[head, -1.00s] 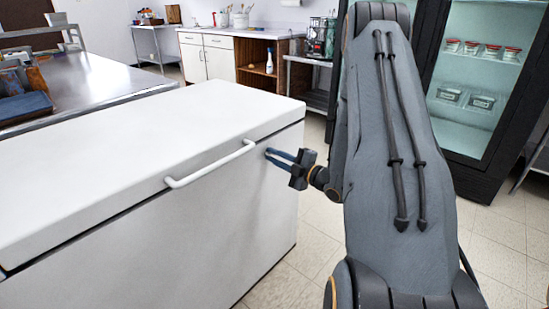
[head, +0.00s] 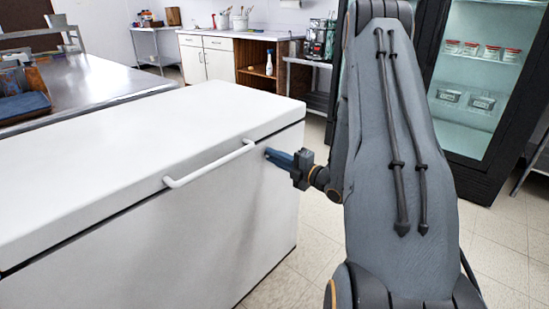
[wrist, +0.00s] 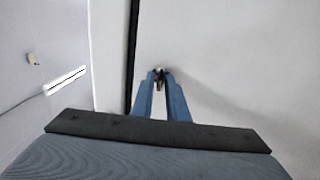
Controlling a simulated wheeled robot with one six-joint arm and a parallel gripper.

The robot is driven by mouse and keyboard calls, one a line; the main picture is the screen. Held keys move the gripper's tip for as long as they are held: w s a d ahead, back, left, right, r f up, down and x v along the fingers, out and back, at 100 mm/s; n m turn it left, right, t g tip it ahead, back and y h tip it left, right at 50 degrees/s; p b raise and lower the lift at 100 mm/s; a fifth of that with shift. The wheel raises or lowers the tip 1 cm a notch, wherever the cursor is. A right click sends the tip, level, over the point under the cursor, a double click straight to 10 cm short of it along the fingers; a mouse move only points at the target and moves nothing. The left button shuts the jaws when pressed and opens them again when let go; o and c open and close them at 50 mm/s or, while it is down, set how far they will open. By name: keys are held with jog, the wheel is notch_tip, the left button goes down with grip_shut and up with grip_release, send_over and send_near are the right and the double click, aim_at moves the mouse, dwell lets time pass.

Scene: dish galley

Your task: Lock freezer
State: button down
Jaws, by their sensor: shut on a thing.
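The white chest freezer (head: 215,190) stands at the left of the head view with its lid (head: 150,125) down and a white bar handle (head: 210,165) on the lid's front. My gripper (head: 270,154) points at the freezer's front face, right of the handle and just below the lid seam. In the wrist view, the blue fingers (wrist: 160,88) converge on a small metallic lock piece (wrist: 160,73) on that face. It is mostly hidden between the fingertips. The dark seam runs up the picture left of the fingers.
A steel table (head: 95,85) stands behind the freezer at left. A glass-door fridge (head: 480,85) stands at the back right, partly behind my arm. Counters (head: 210,55) line the back wall. Tiled floor (head: 310,240) is clear right of the freezer.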

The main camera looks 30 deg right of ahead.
jog(key=c, duration=1.9)
grip_release()
jog(key=shift+o, duration=0.2)
jog(key=v, duration=0.7)
jog(key=shift+s, duration=0.35)
jog(key=shift+d, duration=0.1)
